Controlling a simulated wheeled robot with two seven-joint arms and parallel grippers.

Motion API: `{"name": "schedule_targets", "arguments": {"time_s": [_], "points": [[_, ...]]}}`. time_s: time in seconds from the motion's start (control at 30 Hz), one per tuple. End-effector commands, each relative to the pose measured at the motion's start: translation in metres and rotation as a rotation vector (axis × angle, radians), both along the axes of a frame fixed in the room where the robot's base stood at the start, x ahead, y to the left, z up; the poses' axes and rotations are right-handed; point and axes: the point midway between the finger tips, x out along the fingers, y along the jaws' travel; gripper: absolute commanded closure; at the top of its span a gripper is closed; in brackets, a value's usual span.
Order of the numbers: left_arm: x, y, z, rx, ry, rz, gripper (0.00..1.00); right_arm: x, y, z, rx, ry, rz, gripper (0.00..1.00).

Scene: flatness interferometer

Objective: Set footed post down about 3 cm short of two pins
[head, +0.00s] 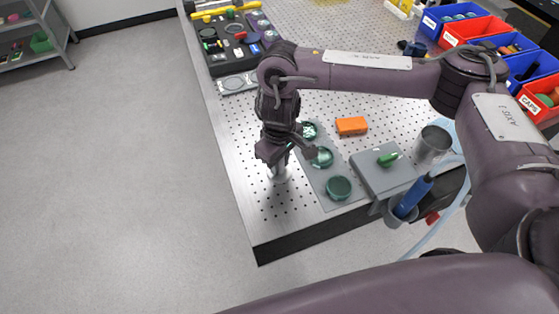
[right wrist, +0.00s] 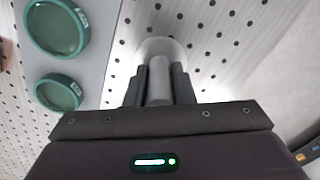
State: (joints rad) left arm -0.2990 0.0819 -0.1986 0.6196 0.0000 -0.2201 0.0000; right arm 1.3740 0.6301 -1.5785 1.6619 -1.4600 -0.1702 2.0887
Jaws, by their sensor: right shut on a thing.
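The footed post (head: 280,174) is a light grey metal post with a round, wider foot. In the head view it stands upright under my right gripper (head: 272,156), over the left side of the perforated table. In the right wrist view my right gripper (right wrist: 160,88) is shut on the grey post (right wrist: 159,68), with one dark finger on each side. The pale round foot (right wrist: 162,47) shows beyond the fingertips. I cannot tell whether the foot touches the table. I cannot make out the two pins among the table's holes. My left gripper is not in view.
Green round dishes (head: 339,188) sit on a grey plate (head: 327,199) right of the post. Nearby are an orange block (head: 351,126), a grey box (head: 384,179) and a metal cup (head: 433,143). A black tray (head: 224,67) lies farther back. The table's left edge is close.

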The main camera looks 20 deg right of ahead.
Motion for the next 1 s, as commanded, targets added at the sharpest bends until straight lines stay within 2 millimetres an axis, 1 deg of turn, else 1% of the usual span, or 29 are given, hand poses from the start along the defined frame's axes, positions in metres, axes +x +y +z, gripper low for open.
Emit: {"name": "schedule_targets", "arguments": {"time_s": [0.17, 0.2, 0.37, 0.63, 0.73, 0.87, 1.0], "points": [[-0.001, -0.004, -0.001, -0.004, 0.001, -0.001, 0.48, 0.000, 0.000, -0.002, 0.001, 0.000, 0.000, 1.00], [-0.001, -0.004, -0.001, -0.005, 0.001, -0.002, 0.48, 0.000, 0.000, -0.003, 0.000, 0.001, 0.000, 0.77], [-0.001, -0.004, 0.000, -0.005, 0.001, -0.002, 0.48, 0.000, 0.000, -0.003, 0.000, 0.000, 0.000, 0.56], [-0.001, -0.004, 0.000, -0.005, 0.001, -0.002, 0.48, 0.000, 0.000, -0.002, 0.000, 0.000, 0.000, 0.56], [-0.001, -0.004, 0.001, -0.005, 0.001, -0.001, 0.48, 0.001, 0.000, 0.004, -0.001, -0.003, 0.001, 0.56], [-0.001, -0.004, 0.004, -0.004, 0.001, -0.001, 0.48, 0.002, 0.000, 0.022, -0.001, -0.006, 0.002, 0.56], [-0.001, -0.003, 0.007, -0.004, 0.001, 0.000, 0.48, 0.002, 0.000, 0.049, -0.002, -0.007, 0.003, 0.56]]}}
